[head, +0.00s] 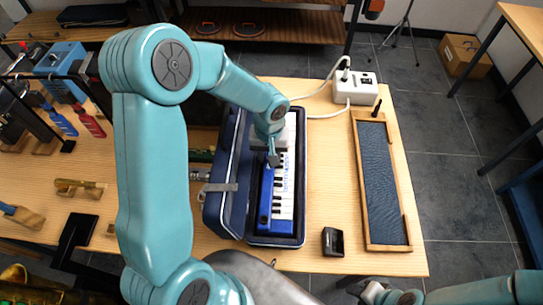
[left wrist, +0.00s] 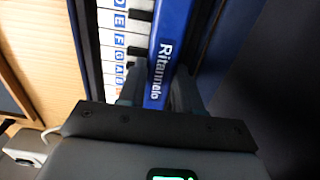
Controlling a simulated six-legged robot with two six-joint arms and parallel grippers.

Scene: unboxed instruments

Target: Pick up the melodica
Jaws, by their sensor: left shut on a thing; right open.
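The melodica (head: 265,200) is blue with white and black keys. It lies lengthwise in an open dark blue case (head: 275,241) on the wooden table. My left gripper (head: 274,158) reaches down over the far part of the case. In the left wrist view, the left gripper's fingers (left wrist: 160,88) are shut on the blue edge of the melodica (left wrist: 167,45), one on each side of its lettering. I cannot tell whether the melodica is lifted off the case floor. My right gripper (head: 372,291) is at the bottom edge, open and away from the case.
A wooden tray with a dark mat (head: 360,190) lies right of the case. A small black block (head: 332,241) stands between them, near the front. A white power strip (head: 354,88) with a cable is at the back. Tools and racks crowd the left side.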

